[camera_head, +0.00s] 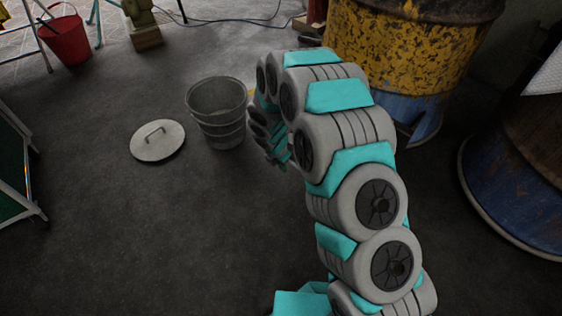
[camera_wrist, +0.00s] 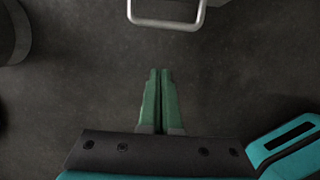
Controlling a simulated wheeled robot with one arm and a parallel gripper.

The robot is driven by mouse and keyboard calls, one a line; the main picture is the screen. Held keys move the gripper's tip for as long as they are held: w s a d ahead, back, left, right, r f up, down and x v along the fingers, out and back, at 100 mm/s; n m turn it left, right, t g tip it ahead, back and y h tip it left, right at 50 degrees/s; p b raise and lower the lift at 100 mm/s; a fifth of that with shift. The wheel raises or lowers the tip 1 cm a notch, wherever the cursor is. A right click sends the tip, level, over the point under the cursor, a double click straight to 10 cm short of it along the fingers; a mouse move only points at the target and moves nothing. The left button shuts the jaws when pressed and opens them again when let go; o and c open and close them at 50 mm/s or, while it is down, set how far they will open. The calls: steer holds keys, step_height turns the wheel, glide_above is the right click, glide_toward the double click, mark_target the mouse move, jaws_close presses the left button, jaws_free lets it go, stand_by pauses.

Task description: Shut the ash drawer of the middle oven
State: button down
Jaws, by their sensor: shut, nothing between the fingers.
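In the wrist view, my gripper (camera_wrist: 160,72) shows as two green fingers pressed together with nothing between them, over dark floor. A pale U-shaped bar (camera_wrist: 167,24) lies beyond the fingertips, apart from them; I cannot tell whether it is the ash drawer's handle. In the head view, a worn yellow and blue barrel (camera_head: 412,45) stands behind my arm, and a second, dark and blue barrel (camera_head: 515,185) stands at the right edge. I cannot tell which is the middle oven. No ash drawer is clearly visible; my arm hides part of the yellow barrel's front.
A metal bucket (camera_head: 217,112) stands left of my arm, with a round handled lid (camera_head: 157,140) on the floor beside it. A red bucket (camera_head: 65,38) is at the far left. A green-panelled frame (camera_head: 15,165) is at the left edge. The front left floor is clear.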

steer(key=w+d+f, duration=0.2)
steer(key=w+f, duration=0.1)
steer(key=f, duration=0.1)
steer(key=shift+w+d+b, duration=0.3)
steer(key=shift+w+d, duration=0.05)
steer(key=shift+d, duration=0.05)
steer(key=shift+r, duration=0.1)
steer(key=w+d, duration=0.4)
steer(key=w, duration=0.2)
steer(key=w+d+p, duration=0.1)
steer(key=w+d, duration=0.4)
steer(key=w, duration=0.1)
steer(key=w+d, duration=0.5)
steer(key=w, duration=0.1)
steer(key=shift+w+d, duration=0.4)
steer(key=shift+w, duration=0.15)
